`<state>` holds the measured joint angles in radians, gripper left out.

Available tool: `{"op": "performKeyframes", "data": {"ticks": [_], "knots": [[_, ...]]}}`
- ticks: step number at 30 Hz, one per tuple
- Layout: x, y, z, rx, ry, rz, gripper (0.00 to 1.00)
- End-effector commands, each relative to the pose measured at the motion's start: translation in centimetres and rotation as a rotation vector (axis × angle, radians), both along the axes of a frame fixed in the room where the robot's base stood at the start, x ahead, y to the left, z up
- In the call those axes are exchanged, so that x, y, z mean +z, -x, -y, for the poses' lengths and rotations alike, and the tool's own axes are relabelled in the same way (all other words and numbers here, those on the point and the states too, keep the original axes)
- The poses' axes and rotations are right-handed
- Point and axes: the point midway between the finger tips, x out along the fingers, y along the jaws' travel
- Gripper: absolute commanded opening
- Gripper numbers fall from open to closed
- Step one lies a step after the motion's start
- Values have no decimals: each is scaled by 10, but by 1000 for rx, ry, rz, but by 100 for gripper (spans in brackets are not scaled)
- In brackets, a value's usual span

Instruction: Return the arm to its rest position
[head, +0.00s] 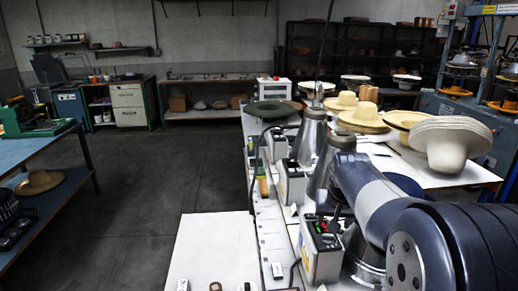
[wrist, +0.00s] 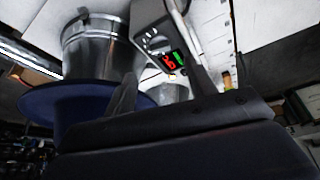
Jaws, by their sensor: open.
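My arm (head: 375,200) reaches in from the lower right of the head view, over the bench with the metal press cones. My gripper cannot be made out clearly there. In the wrist view my gripper (wrist: 163,90) shows two dark fingers standing apart, with nothing seen held between them. Beyond the fingers are a shiny metal cone (wrist: 98,45) with a dark blue disc (wrist: 65,103) at its rim, and a control box (wrist: 150,35) with a red and green display. Whether the fingers touch anything cannot be told.
Control boxes (head: 322,252) and metal cones (head: 312,133) line the bench close to my arm. A pale hat stack (head: 450,142) and straw hats (head: 364,115) stand behind it. A green hat (head: 271,109) lies further back. The floor (head: 160,185) at left is clear.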

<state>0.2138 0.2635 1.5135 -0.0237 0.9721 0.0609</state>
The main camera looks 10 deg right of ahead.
Motion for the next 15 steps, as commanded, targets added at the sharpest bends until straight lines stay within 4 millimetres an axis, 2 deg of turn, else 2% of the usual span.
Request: {"op": "performKeyframes", "data": {"ticks": [9, 13, 15], "knots": [[-58, -22, 6, 0, -1, -6, 53], [-75, -29, 8, -1, -1, -4, 53], [-74, -29, 8, -15, 0, 0, 53]]}}
